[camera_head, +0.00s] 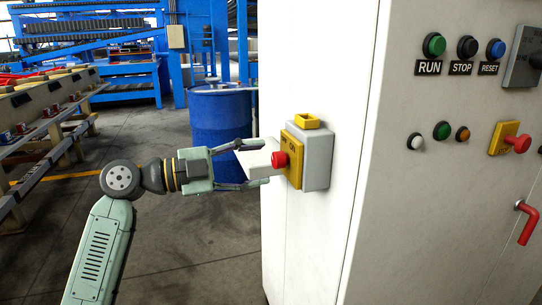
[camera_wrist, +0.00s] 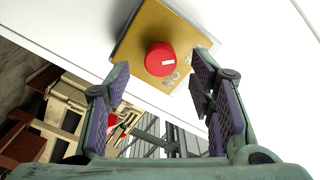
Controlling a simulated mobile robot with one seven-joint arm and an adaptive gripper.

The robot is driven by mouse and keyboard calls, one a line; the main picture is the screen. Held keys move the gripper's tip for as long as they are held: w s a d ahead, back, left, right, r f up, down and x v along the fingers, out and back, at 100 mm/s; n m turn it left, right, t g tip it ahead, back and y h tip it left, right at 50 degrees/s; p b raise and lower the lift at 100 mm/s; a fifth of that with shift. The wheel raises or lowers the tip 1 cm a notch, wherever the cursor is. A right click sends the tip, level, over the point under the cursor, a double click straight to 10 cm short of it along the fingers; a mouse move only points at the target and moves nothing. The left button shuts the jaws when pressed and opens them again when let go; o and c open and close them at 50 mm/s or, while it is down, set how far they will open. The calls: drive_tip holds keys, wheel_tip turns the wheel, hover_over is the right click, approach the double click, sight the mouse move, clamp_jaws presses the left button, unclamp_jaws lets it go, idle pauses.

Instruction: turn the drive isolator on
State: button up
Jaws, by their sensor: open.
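The isolator is a red round knob (camera_head: 280,159) on a yellow plate (camera_head: 294,143), on a grey box (camera_head: 319,158) fixed to the cabinet's left side. The wrist view shows the knob (camera_wrist: 161,59) with a short white mark, and small lettering on the yellow plate (camera_wrist: 143,28) that I cannot read surely. My gripper (camera_head: 256,164) is open in front of the knob. In the wrist view the fingers of my gripper (camera_wrist: 160,88) stand apart, left and right below the knob, with nothing between their pads. No contact with the knob shows.
The white cabinet (camera_head: 318,60) carries push buttons, another red knob on yellow (camera_head: 517,143) and a red handle (camera_head: 528,222) on its front. A blue drum (camera_head: 218,115) stands behind my gripper. A conveyor line (camera_head: 40,125) runs at left. Floor between is clear.

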sight(273, 161)
drive_tip(key=shift+p+x, duration=0.3)
drive_tip(key=shift+x, duration=1.65)
drive_tip(key=shift+c, duration=0.5)
drive_tip(key=c, duration=1.1)
